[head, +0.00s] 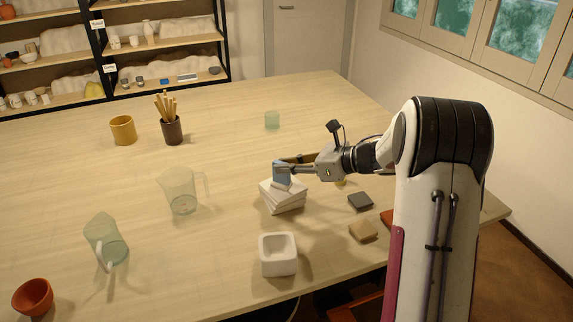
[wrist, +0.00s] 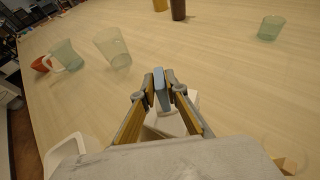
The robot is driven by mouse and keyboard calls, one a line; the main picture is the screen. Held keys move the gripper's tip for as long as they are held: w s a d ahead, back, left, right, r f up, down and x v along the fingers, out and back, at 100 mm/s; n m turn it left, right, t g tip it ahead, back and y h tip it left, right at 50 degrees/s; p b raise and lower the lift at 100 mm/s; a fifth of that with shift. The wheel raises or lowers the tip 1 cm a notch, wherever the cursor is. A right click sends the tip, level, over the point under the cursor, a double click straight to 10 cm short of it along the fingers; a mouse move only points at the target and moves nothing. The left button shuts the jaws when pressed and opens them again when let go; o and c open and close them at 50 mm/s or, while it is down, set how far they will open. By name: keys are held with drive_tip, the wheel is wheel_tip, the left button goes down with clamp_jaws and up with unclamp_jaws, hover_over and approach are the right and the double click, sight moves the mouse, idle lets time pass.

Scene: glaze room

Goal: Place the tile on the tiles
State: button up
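A blue tile (head: 282,175) is between the fingertips of my gripper (head: 284,167). It stands on edge, tilted, directly over a stack of white tiles (head: 285,201). In the wrist view the blue tile (wrist: 161,90) sits between the two fingertips (wrist: 161,83), which press on it from both sides. The white tiles (wrist: 166,125) show partly below the fingers there. The stack's layers are a little turned against each other. Whether the blue tile's lower edge touches the top white tile, I cannot tell.
A white square bowl (head: 278,262) stands in front of the stack. Dark (head: 360,201) and tan (head: 363,231) tiles lie to its right. Clear jugs (head: 181,192) (head: 104,243) stand left, a green glass (head: 272,120) behind. Table between stack and jugs is clear.

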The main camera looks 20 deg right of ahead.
drive_tip(key=shift+o, duration=0.9)
drive_tip(key=shift+r, duration=0.15)
drive_tip(key=v, duration=1.2)
